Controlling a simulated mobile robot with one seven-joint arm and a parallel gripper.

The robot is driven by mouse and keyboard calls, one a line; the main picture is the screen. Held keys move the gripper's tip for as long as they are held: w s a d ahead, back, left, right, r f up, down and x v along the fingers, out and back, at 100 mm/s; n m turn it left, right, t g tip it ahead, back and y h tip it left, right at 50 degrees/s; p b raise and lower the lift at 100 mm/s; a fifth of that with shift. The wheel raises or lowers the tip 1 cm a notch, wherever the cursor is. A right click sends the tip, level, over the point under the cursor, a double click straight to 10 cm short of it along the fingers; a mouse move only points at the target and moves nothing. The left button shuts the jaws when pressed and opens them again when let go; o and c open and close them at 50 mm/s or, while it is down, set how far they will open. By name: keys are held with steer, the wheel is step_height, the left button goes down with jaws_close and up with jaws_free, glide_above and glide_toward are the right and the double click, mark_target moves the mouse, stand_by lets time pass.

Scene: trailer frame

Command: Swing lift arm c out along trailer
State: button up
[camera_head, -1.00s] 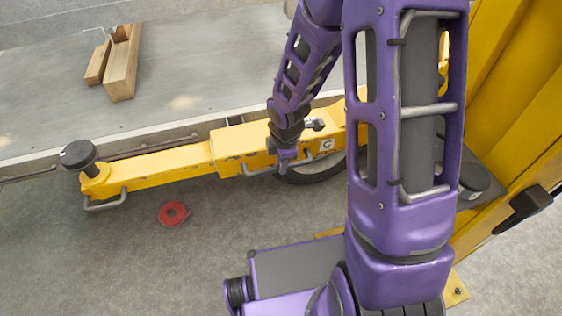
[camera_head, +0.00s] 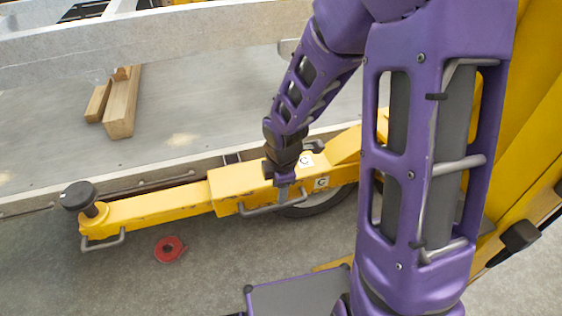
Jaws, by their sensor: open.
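The yellow lift arm c (camera_head: 150,211) lies along the lower side of the trailer (camera_head: 220,95), with a "C" label on its side and another on top. Its left end carries a round black pad (camera_head: 78,195) and a small grey handle (camera_head: 103,241). A longer grey handle (camera_head: 258,208) runs along its near side by the middle. My gripper (camera_head: 283,195) points down at the arm's near side, by the right part of the longer handle. It is open; its fingers are small here, and I cannot tell whether they touch the handle.
A yellow lift post (camera_head: 530,130) stands at the right. A red round object (camera_head: 169,249) lies on the floor below the arm. Wooden blocks (camera_head: 121,105) rest on the trailer bed. A wheel (camera_head: 318,203) shows behind the arm. The floor at lower left is clear.

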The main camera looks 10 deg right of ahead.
step_height(320, 180, up, 10)
steer(key=s, duration=0.2)
steer(key=shift+d, duration=0.1)
stand_by(0.3)
